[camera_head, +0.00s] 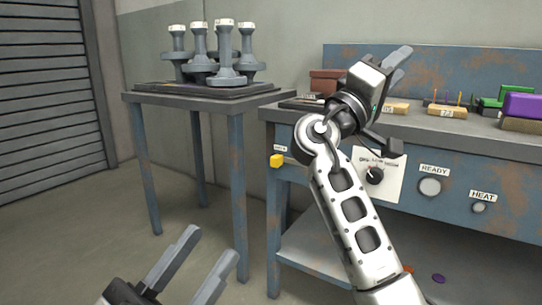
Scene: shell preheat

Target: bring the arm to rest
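My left gripper (208,242) is at the bottom left, low in front of the blue-legged side table. Its two grey fingers are spread apart with nothing between them. My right arm rises from the bottom right, and its gripper (407,59) is raised above the workbench (445,128), pointing up and to the right. Its fingers look apart, seen at a slant, and I see nothing held between them. The arm hides part of the bench front and top.
A side table (135,97) holds a dark tray (170,90) with several grey flanged posts (224,55). On the bench are a reddish box (325,80), wooden blocks (447,110), green pieces (490,102) and a purple block (523,106).

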